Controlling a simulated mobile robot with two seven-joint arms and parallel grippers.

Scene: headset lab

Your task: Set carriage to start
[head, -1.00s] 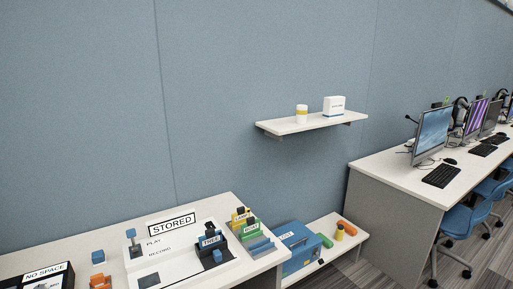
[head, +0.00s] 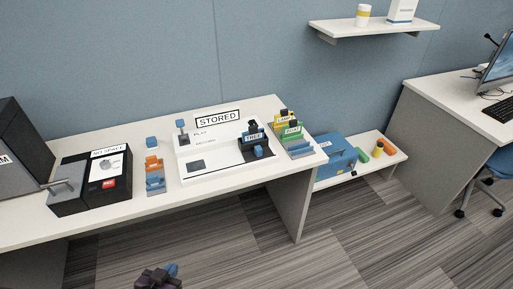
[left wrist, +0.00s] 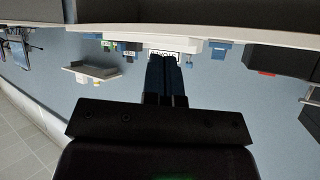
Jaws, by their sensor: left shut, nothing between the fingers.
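A white stepped panel (head: 220,178) on the long table carries a "STORED" sign (head: 218,118) and PLAY and RECORD markings. A dark carriage-like block (head: 253,136) with a small blue-and-white label stands at the panel's right side. A small blue block (head: 259,152) is just in front of it. An upright dark lever (head: 182,131) stands at the panel's back left. My left gripper (head: 160,277) is low at the bottom of the head view, over the floor and well apart from the panel. In the left wrist view its blue fingers (left wrist: 166,75) are shut and empty, partly covering the sign.
A black "NO SPACE" box (head: 75,198) stands left, with orange and blue blocks (head: 154,176) beside it. A blue case (head: 335,157) sits on a lower shelf. A wall shelf (head: 375,30) hangs above. Floor ahead is clear.

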